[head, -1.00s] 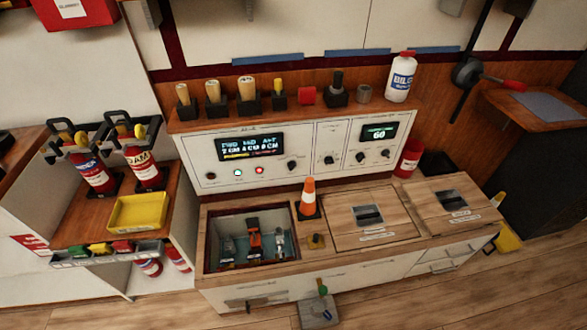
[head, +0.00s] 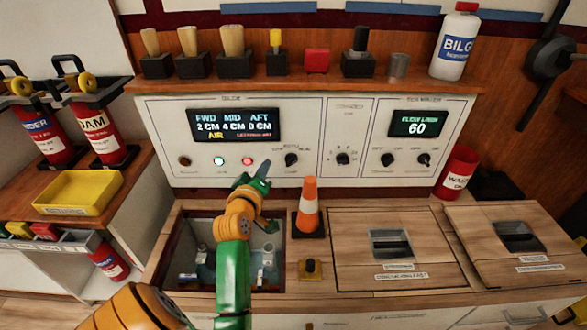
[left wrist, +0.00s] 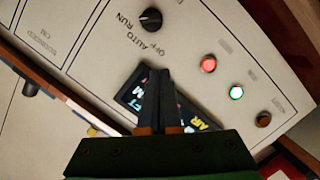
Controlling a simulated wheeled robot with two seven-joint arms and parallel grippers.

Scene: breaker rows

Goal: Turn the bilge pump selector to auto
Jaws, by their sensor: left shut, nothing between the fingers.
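The selector knob (head: 291,159) is a small black rotary knob on the white panel, at the right end of the left section. It also shows at the top of the left wrist view (left wrist: 151,19), with the words OFF, AUTO and RUN printed beside it. My right gripper is not in view.
The display (head: 233,125), a green lamp (head: 219,161) and a red lamp (head: 247,161) are left of the knob. An orange cone (head: 309,207) stands on the counter below it. An open bin (head: 189,235) lies under my left arm. More knobs (head: 343,159) sit to the right.

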